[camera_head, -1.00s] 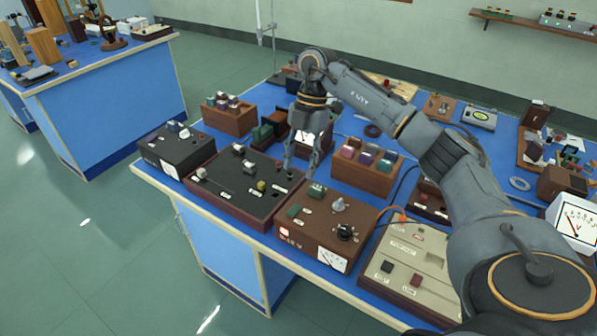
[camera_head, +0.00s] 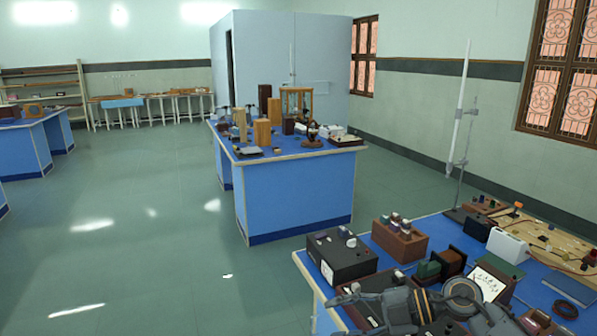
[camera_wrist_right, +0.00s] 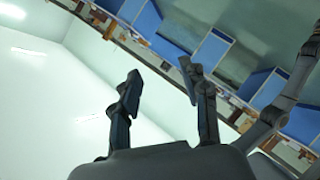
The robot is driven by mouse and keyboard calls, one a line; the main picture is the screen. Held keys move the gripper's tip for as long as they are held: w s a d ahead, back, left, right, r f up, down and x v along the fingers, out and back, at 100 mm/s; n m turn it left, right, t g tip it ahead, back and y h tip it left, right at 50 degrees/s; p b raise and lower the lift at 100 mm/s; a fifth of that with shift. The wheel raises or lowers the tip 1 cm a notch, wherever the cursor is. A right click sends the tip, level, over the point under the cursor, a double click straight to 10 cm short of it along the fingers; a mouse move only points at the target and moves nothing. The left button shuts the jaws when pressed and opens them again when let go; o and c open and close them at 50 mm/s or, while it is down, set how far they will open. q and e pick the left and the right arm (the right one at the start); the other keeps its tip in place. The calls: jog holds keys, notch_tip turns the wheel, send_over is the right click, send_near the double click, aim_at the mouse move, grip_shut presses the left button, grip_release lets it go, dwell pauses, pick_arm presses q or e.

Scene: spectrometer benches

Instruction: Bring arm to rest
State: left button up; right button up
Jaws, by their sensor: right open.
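My right arm comes in at the bottom right of the head view, folded low in front of the near bench (camera_head: 309,272). My right gripper (camera_head: 352,308) points left there, near the bench's front left corner, and overlaps the apparatus in the picture. I cannot tell its exact height above the bench. In the right wrist view the right gripper (camera_wrist_right: 160,88) has its two fingers wide apart with nothing between them. My left gripper is not in view.
The near bench holds a black box (camera_head: 341,258), a wooden block holder (camera_head: 400,241), a white meter (camera_head: 488,283) and a stand with a tall rod (camera_head: 461,110). Another blue bench (camera_head: 294,195) stands farther back. Open green floor (camera_head: 150,250) lies to the left.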

notch_tip(320, 180, up, 7)
jog(key=w+m+t, duration=0.1)
jog(key=m+t, duration=1)
jog(key=t, duration=0.3)
jog(key=s+d+f+m+g+h, duration=0.1)
jog(key=s+d+f+m+h, duration=0.1)
jog(key=d+f+m+h, duration=0.4)
jog(key=s+d+f+m+h, duration=0.3)
jog(key=d+f+m+h, duration=0.2)
jog(key=f+m+h, duration=0.25)
jog(key=s+f+g, duration=0.6)
jog(key=s+f, duration=0.1)
jog(key=s, duration=0.5)
jog(key=s+f+g, duration=0.6)
jog(key=s+f, duration=0.1)
jog(key=s, duration=0.6)
notch_tip(320, 180, down, 24)
jog(key=g, duration=0.1)
jog(key=s+d+f, duration=0.1)
jog(key=s+f, duration=0.7)
jog(key=f, duration=0.1)
jog(key=s+d+f+g, duration=0.1)
jog(key=s+d+f, duration=0.1)
jog(key=s+f, duration=0.7)
jog(key=shift+s+d+f+g, duration=0.25)
jog(key=shift+s+d+g, duration=0.05)
